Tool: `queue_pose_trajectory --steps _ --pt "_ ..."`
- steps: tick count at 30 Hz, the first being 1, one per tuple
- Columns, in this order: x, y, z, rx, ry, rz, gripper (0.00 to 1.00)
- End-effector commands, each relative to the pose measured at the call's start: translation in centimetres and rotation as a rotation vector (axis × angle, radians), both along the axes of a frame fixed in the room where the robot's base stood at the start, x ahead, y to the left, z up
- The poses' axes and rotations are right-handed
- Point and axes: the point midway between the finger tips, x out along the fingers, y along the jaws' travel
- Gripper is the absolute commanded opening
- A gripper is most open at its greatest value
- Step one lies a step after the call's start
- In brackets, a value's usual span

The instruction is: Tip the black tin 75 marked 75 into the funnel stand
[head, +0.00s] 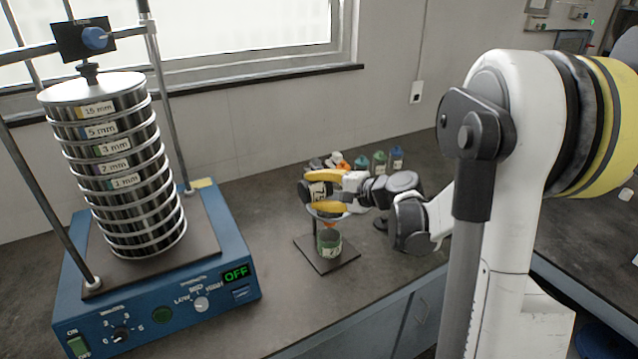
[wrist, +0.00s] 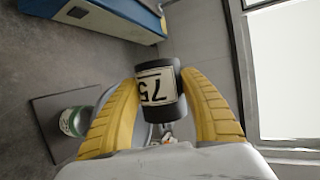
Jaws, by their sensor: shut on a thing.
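My gripper (head: 326,192) is shut on the black tin (head: 305,192), with its yellow fingers on either side. In the wrist view the tin (wrist: 157,106) shows a white label reading 75, upside down in the picture. In the head view the tin looks tilted on its side above the funnel (head: 329,215). The funnel stand (head: 344,257) has a dark square base, with a green cup (head: 329,244) below the funnel. The cup also shows in the wrist view (wrist: 72,121). The tin's mouth and contents are hidden, and I cannot tell whether anything is pouring.
The blue sieve shaker (head: 225,275) with its stacked sieves stands at the left, its display reading OFF. Several small coloured bottles (head: 379,162) stand behind my gripper near the wall. The counter (head: 255,215) between shaker and stand is clear.

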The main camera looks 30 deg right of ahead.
Motion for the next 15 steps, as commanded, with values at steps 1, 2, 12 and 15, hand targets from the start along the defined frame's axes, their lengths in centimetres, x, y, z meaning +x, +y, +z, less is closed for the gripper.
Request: queue_pose_trajectory --steps 1,2,12,15 --pt "0.0 0.1 0.1 -0.022 -0.002 -0.001 0.18" --pt "0.0 0.0 0.0 -0.031 -0.002 -0.001 0.18" --pt "0.0 0.8 0.1 -0.23 -0.009 0.003 0.18" --pt "0.0 1.0 -0.2 -0.376 -0.015 0.002 0.18"
